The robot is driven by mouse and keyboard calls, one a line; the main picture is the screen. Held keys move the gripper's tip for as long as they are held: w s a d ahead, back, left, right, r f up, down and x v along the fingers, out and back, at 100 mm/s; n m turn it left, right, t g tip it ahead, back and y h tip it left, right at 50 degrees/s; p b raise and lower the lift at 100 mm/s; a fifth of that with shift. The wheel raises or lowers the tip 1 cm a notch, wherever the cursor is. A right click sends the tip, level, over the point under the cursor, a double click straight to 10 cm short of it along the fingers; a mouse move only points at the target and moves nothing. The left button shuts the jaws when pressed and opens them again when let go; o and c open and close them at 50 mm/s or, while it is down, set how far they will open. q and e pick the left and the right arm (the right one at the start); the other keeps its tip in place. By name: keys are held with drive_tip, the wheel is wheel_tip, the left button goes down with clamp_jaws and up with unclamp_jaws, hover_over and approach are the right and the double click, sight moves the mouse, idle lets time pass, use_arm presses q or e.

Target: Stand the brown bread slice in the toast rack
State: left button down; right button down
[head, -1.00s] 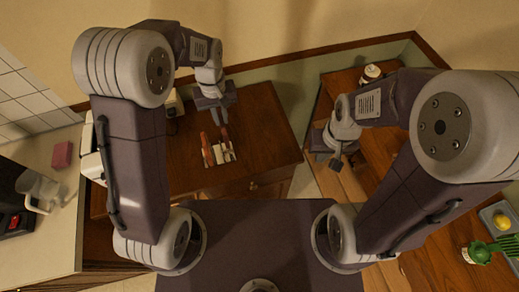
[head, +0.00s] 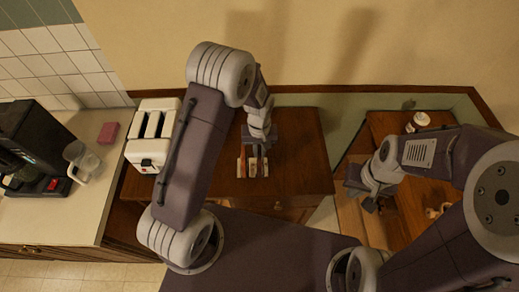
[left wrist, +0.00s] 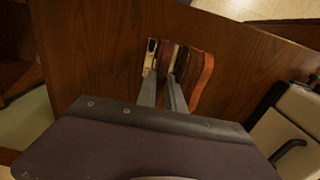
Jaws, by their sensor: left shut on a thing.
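My left gripper (head: 257,146) is low over the toast rack on the wooden cabinet top. In the left wrist view its fingers (left wrist: 163,90) are shut on a dark brown bread slice (left wrist: 166,56). Pale parts of the toast rack (head: 252,173) show among upright slices in the head view. A reddish-brown slice (left wrist: 203,76) stands beside the fingers, outside the grip. The fingers hide the lower part of the held slice, so I cannot tell whether it rests fully in a slot. My right gripper (head: 366,198) is over the right-hand wooden surface, its jaw opening unclear.
A white toaster (head: 150,150) stands left of my left arm. A glass jug (head: 82,160), a pink sponge (head: 108,133) and a black coffee machine (head: 30,150) are on the left counter. A white-lidded jar (head: 421,119) is at the back right. The cabinet top right of the rack is clear.

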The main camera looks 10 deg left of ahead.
use_arm(q)
drive_tip(key=shift+w+d, duration=0.1)
drive_tip(key=shift+d, duration=0.05)
drive_tip(key=shift+d+f, duration=0.1)
drive_tip(key=c, duration=1.5)
unclamp_jaws()
drive_tip(key=shift+o, duration=0.2)
